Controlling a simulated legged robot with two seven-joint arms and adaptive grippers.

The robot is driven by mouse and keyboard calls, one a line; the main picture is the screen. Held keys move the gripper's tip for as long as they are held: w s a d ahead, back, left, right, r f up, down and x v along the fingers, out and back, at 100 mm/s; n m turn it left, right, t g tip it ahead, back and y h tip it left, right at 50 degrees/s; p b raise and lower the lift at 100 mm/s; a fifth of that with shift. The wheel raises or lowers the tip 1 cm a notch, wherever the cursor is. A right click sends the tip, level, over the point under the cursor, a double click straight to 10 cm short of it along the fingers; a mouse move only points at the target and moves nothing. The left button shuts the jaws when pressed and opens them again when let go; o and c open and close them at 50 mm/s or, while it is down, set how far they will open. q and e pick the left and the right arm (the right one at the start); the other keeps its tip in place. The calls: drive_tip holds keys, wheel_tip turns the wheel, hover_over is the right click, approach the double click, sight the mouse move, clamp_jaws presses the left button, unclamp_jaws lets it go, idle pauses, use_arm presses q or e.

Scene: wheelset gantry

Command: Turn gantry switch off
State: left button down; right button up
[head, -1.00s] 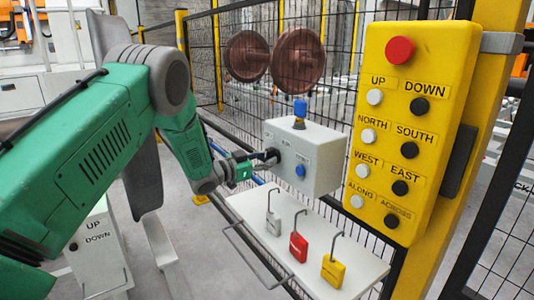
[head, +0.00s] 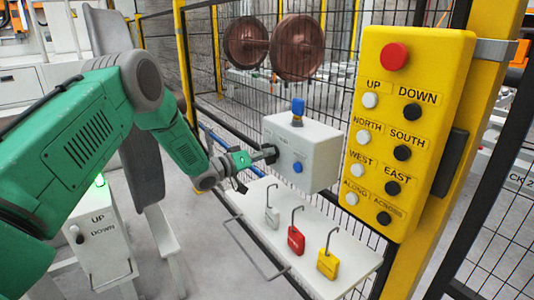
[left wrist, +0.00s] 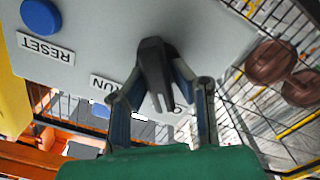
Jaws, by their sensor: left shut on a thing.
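The gantry switch is a black rotary knob (left wrist: 154,72) on the front of a light grey control box (head: 312,150). My left gripper (head: 264,156) is at the left part of that front face. In the left wrist view its two fingers (left wrist: 160,97) are shut on either side of the knob. The knob's grip lies between a RUN label (left wrist: 115,92) and another label that is mostly hidden by a finger. I cannot tell which setting it points at. My right gripper is not in view.
A blue RESET button (left wrist: 41,15) is beside the switch. A shelf (head: 255,217) below holds grey, red (head: 296,240) and yellow (head: 328,263) padlocks. A yellow pendant panel (head: 411,130) stands right. Mesh fence (head: 345,50) runs behind. An UP/DOWN box (head: 98,235) with green lamp stands left.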

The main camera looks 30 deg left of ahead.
use_arm(q)
drive_tip(key=shift+w+a+r+n, duration=0.2)
drive_tip(key=shift+r+n, duration=0.3)
drive_tip(key=shift+n, duration=0.2)
drive_tip(key=c, duration=1.4)
unclamp_jaws()
drive_tip(key=shift+c, duration=0.2)
drive_tip(key=shift+a+f, duration=0.1)
drive_tip(key=shift+f, duration=0.3)
drive_tip(key=shift+s+a, duration=0.15)
drive_tip(key=shift+s, duration=0.25)
drive_tip(key=v, duration=1.1)
drive_tip(key=shift+f, duration=0.1)
